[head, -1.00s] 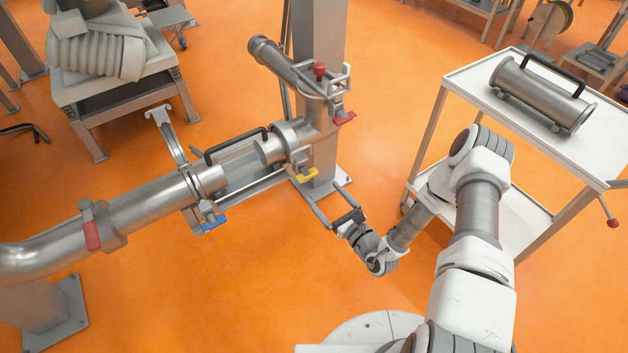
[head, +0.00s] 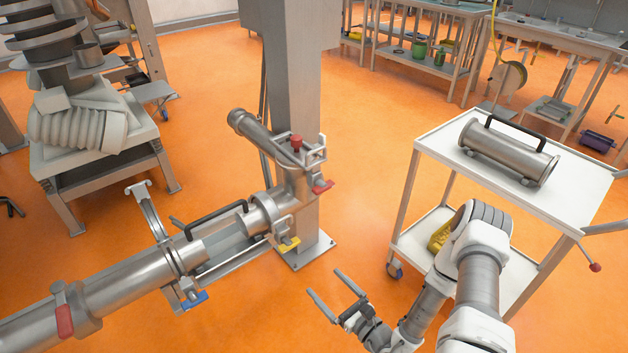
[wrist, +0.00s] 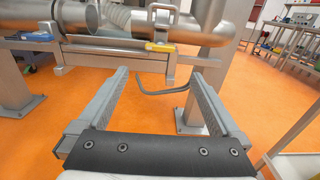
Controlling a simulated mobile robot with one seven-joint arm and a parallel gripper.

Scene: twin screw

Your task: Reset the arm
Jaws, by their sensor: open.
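My gripper (head: 336,294) is open and empty, its two fingers spread over the orange floor, in front of and to the right of the pipe assembly. In the wrist view my gripper (wrist: 158,100) also shows nothing between its fingers. My white and grey arm reaches in from the lower right of the head view. The pipe assembly has a left pipe (head: 130,278) with a red handle and a blue handle (head: 193,300), and a right pipe end with a yellow handle (head: 288,244). Both handles lie beyond the fingers, apart from them.
A steel column (head: 292,110) stands behind the pipe joint. A white cart (head: 438,146) at the right carries a metal cylinder (head: 505,155) with a black handle. A yellow object (head: 440,236) sits on its lower shelf. Open floor lies between the column and cart.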

